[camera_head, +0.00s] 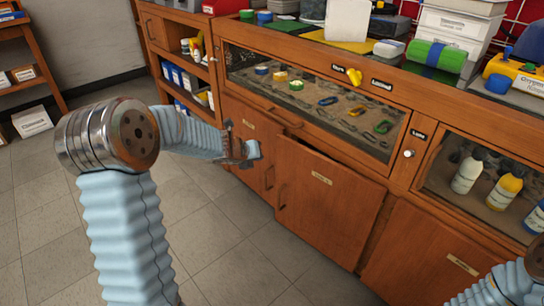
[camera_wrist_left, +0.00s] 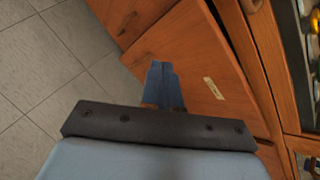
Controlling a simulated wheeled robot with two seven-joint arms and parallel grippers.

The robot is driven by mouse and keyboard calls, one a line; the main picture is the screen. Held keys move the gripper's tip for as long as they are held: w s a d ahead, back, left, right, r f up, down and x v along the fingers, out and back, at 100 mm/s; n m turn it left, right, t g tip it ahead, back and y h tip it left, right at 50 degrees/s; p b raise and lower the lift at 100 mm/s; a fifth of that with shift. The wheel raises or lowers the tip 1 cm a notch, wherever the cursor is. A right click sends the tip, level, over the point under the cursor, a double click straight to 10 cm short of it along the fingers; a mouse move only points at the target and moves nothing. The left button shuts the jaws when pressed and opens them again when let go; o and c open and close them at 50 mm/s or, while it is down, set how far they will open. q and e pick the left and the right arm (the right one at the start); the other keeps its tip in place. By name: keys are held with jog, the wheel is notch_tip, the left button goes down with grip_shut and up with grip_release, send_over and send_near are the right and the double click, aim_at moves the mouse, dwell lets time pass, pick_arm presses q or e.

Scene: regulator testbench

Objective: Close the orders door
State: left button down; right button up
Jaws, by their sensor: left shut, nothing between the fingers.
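A wooden lower cabinet door (camera_head: 325,210) with a small pale label, too small to read, stands ajar in the middle of the head view. My left gripper (camera_head: 252,150) is shut and empty, up and left of this door's handle. In the left wrist view its blue fingertips (camera_wrist_left: 160,70) overlap the labelled door panel (camera_wrist_left: 200,65); I cannot tell whether they touch it. My right gripper is out of view; only part of my right arm shows at lower right.
A glass-fronted display drawer (camera_head: 320,100) sits above the door. Another closed-looking door (camera_head: 245,140) is to its left, and another (camera_head: 430,255) to its right. Bottles (camera_head: 467,175) stand behind glass at right. The tiled floor (camera_head: 235,245) in front is clear.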

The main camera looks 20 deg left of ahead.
pick_arm(q)
notch_tip(320, 180, down, 7)
jog(key=d+n+t+h+b, duration=0.1)
jog(key=n+t+h+b, duration=0.2)
jog(key=b, duration=0.4)
jog(key=n+t+h+b, duration=0.2)
jog(key=n+t+b, duration=0.2)
jog(key=n+b, duration=0.2)
send_near(286, 147)
jog(key=x, duration=0.6)
jog(key=shift+w+d, duration=0.15)
jog(key=shift+w, duration=0.25)
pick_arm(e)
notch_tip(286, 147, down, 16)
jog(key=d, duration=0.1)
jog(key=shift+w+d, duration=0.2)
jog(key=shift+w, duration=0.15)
